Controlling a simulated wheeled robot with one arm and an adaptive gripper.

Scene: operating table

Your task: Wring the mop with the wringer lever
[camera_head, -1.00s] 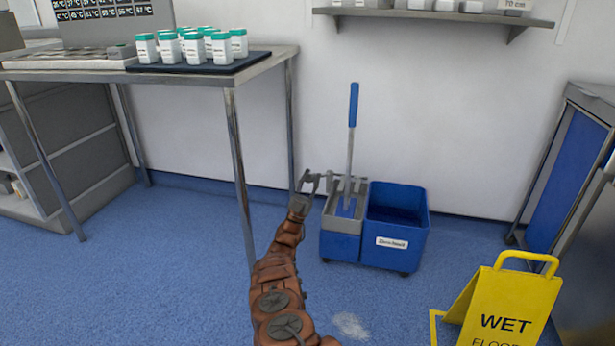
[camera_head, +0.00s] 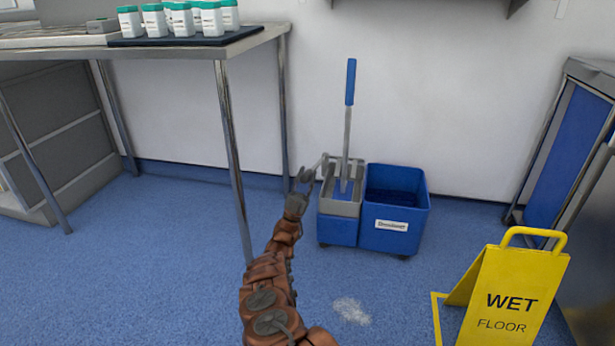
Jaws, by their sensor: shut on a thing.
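The mop stands nearly upright in the grey wringer (camera_head: 343,197) of the blue bucket (camera_head: 395,215). Its blue grip (camera_head: 351,82) is at the top of a grey shaft, and its head is mostly hidden inside the wringer. The grey wringer lever (camera_head: 324,161) shows at the wringer's left side. My gripper (camera_head: 306,175) is just left of the wringer, shut on the lever's end. The grip is small in the picture, and the fingers partly hide the lever.
A steel table (camera_head: 213,51) with several white bottles stands at the left, its leg close to my arm. A yellow wet-floor sign (camera_head: 507,300) stands at front right. A blue-sided steel cart (camera_head: 570,150) is at the right. A pale patch (camera_head: 351,310) marks the floor.

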